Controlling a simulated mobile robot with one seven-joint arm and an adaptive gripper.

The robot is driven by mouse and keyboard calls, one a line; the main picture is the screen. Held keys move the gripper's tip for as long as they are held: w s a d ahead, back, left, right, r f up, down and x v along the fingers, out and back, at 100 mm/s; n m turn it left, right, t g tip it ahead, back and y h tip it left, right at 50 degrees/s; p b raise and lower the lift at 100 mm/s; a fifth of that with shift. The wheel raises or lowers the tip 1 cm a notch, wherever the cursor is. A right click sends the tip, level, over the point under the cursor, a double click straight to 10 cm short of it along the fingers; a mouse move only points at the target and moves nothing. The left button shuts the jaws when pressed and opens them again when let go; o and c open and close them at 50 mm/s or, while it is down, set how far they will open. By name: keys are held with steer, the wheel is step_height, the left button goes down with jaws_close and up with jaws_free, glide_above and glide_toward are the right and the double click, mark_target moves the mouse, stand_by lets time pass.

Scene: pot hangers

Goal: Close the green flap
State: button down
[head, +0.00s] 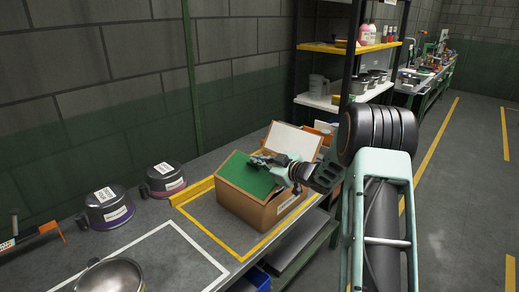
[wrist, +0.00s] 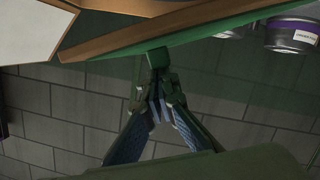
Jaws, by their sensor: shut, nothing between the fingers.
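The green flap (head: 246,175) belongs to a brown cardboard box (head: 262,213) and lies slanted over the box's left part. A white flap (head: 294,139) stands raised at the back right of the box. My gripper (head: 262,160) is shut and empty, at the upper right edge of the green flap. In the wrist view my gripper (wrist: 158,80) has its fingertips together, right by the green flap's edge (wrist: 200,45); I cannot tell whether they touch. Part of the box opening is hidden behind my gripper and wrist.
The box stands inside a yellow-outlined area (head: 200,224) on the workbench. Two dark pots (head: 108,208) (head: 164,180) stand to the left, and a metal bowl (head: 110,275) is at the front left. A shelf rack (head: 345,48) rises behind on the right.

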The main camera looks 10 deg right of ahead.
steer(key=shift+w+d+f+m+g+y+p, duration=0.15)
steer(key=shift+w+d+f+m+p, duration=0.15)
steer(key=shift+f+m, duration=0.25)
steer(key=shift+w+d+f+m+g+y+p, duration=0.2)
steer(key=shift+d+f+m, duration=0.15)
steer(key=shift+f+m, duration=0.15)
steer(key=shift+w+d+f+b, duration=0.2)
steer(key=shift+d+f+b, duration=0.1)
steer(key=shift+f, duration=0.4)
steer(key=shift+w+d+f+b, duration=0.15)
steer(key=shift+w+d+f, duration=0.1)
steer(key=shift+f, duration=0.4)
